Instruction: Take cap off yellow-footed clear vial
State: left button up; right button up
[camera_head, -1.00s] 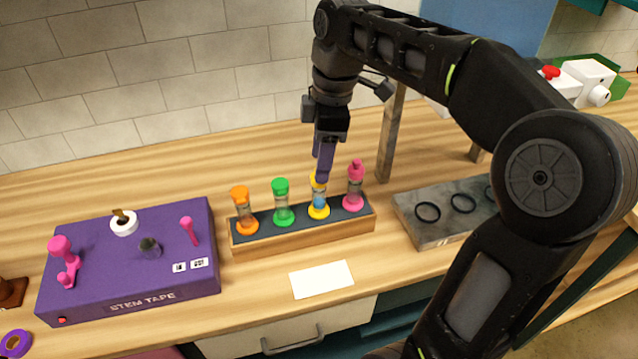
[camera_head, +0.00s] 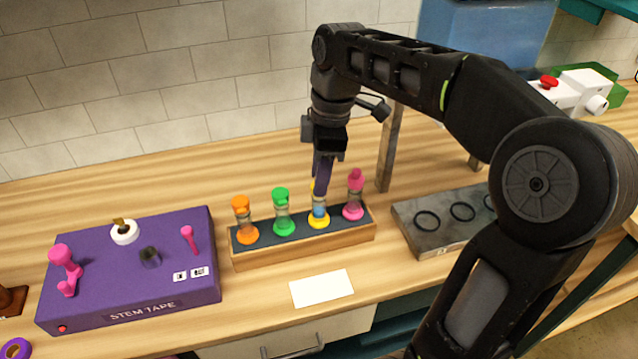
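The yellow-footed clear vial (camera_head: 319,212) stands upright in the wooden rack (camera_head: 300,249), between the green-footed and pink-footed vials. Its yellow cap (camera_head: 312,186) is mostly hidden behind the purple fingers of my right gripper (camera_head: 321,184). The fingers point down at the top of this vial, around or just in front of the cap. I cannot tell whether they are closed on it. My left gripper is not in view.
The orange-capped vial (camera_head: 242,220), green-capped vial (camera_head: 282,212) and pink-capped vial (camera_head: 354,195) share the rack. A purple stem tape box (camera_head: 130,290) stands left. A grey slab with rings (camera_head: 437,238) lies right. A white card (camera_head: 321,288) lies in front.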

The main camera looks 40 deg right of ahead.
grip_shut()
dwell(0.3)
